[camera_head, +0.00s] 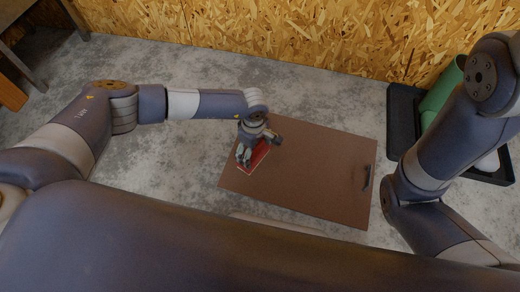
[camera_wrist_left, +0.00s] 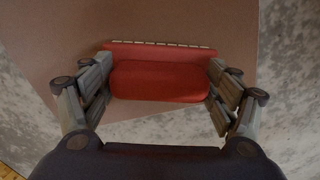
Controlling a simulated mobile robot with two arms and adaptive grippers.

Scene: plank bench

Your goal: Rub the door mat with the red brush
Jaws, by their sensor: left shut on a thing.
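The brown door mat (camera_head: 310,175) lies flat on the grey floor, tilted slightly in the head view. My left gripper (camera_head: 248,155) is over the mat's left part, shut on the red brush (camera_head: 259,157). In the left wrist view, the brush (camera_wrist_left: 160,82) sits between the two fingers (camera_wrist_left: 160,95), with a row of pale bristle tufts along its far edge and the mat (camera_wrist_left: 180,20) beneath. I cannot tell whether the bristles touch the mat. My right arm shows at the right, but its gripper is out of view.
A black tray (camera_head: 401,125) with a green rolled or cylindrical thing (camera_head: 440,90) stands at the right, partly behind my right arm. A chipboard wall (camera_head: 270,30) closes the back. Bare floor lies left of the mat.

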